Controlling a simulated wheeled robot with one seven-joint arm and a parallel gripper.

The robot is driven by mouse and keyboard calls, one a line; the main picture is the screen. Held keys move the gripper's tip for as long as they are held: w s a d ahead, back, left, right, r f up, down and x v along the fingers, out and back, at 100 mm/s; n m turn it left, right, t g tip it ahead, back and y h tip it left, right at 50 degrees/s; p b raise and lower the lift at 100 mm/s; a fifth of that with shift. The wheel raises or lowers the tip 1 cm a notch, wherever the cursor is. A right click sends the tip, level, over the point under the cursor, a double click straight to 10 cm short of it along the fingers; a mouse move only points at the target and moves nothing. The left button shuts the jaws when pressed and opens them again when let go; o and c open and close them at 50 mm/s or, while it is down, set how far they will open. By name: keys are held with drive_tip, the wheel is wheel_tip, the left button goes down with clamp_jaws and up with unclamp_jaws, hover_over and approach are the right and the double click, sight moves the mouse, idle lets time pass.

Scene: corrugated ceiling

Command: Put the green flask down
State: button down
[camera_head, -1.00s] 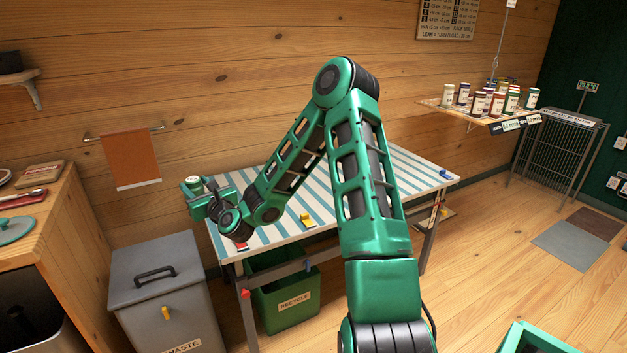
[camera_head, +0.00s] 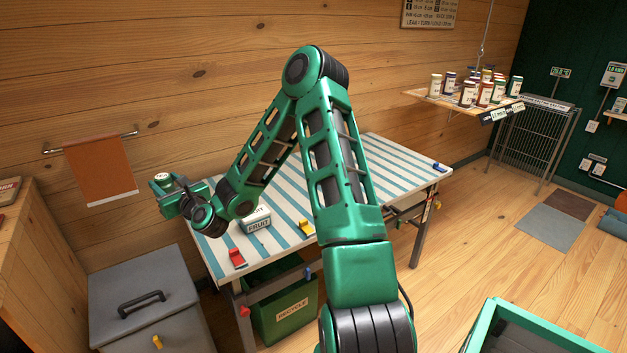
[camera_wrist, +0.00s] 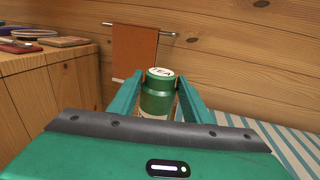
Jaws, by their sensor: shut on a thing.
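The green flask (camera_wrist: 158,95) has a pale lid marked "TEA" and is upright between my gripper's two fingers in the wrist view. My gripper (camera_head: 163,180) is shut on it. In the head view the flask's pale top shows at the gripper's end, beyond the left end of the striped table (camera_head: 385,160) and above the area by the grey waste bin. The flask's lower part is hidden by the gripper.
On the table are a white "FRUIT" box (camera_head: 257,219), a red clip-like object (camera_head: 237,258) and a yellow one (camera_head: 306,229). A grey bin (camera_head: 140,290) stands left of it. A hanging shelf (camera_head: 440,101) holds several jars.

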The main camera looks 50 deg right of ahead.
drive_tip(key=shift+w+a, duration=0.1)
drive_tip(key=shift+a, duration=0.1)
drive_tip(key=shift+d, duration=0.1)
drive_tip(key=s+d+f+m+g+h, duration=0.1)
drive_tip(key=s+d+m+g+h, duration=0.2)
drive_tip(key=s+d, duration=0.55)
drive_tip(key=s+d+m+g+h, duration=0.1)
drive_tip(key=s+d+m+h, duration=0.35)
drive_tip(key=d, duration=0.75)
drive_tip(key=s+d+f+m+g+h, duration=0.1)
drive_tip(key=s+d+m+g+h, duration=0.1)
drive_tip(key=s+d+h, duration=0.55)
drive_tip(key=w+d+f+y, duration=0.2)
drive_tip(key=w+d+f, duration=0.2)
drive_tip(key=d+f, duration=0.6)
drive_tip(key=shift+d+f, duration=0.15)
drive_tip(key=shift+d, duration=1.2)
drive_tip(key=c, duration=0.9)
unclamp_jaws()
drive_tip(key=shift+f, duration=0.15)
drive_tip(key=shift+c, duration=0.2)
